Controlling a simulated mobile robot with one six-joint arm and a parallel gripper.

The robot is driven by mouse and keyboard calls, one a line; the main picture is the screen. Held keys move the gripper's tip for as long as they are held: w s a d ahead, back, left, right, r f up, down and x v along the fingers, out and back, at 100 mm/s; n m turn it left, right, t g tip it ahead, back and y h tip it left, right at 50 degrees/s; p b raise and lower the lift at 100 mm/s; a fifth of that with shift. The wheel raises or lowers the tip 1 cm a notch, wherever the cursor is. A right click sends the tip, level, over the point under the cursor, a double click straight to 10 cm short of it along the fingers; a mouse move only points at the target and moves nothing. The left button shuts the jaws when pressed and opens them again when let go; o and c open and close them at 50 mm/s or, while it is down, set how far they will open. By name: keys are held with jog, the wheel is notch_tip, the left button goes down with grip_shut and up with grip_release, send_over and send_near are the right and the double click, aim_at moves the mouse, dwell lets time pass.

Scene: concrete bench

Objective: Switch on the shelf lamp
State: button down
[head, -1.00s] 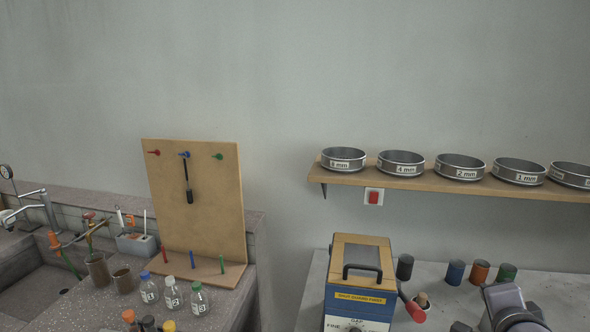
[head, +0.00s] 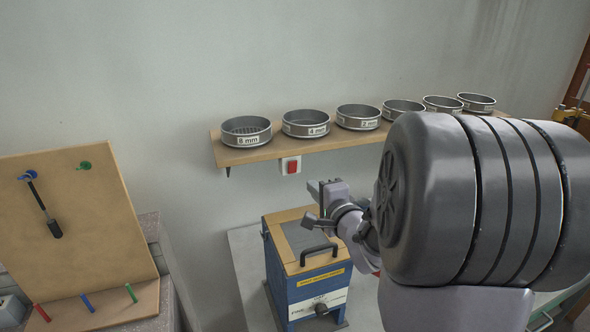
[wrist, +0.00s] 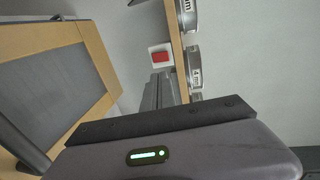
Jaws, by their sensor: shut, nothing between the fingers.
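A red switch on a white wall plate (head: 291,166) is under the left part of the wooden shelf (head: 250,154). In the wrist view the red switch (wrist: 160,57) shows just beyond my fingers. No lamp can be made out in either view. My gripper (head: 318,190) is shut and empty, a little below and to the right of the switch in the head view. In the wrist view its fingers (wrist: 160,88) point toward the switch. I cannot tell whether they touch it; a gap seems to remain.
Several sieves (head: 246,131) stand along the shelf, above the gripper. A blue machine with a wooden top and black handle (head: 306,268) stands below the gripper. A pegboard (head: 75,225) is at the left. The wall between pegboard and shelf is clear.

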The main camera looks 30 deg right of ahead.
jog(key=b, duration=0.1)
send_near(293, 164)
jog(key=x, duration=0.5)
jog(key=shift+f, duration=0.35)
jog(key=shift+w+d+r, duration=0.15)
jog(key=shift+w+d, duration=0.05)
jog(key=shift+w, duration=0.45)
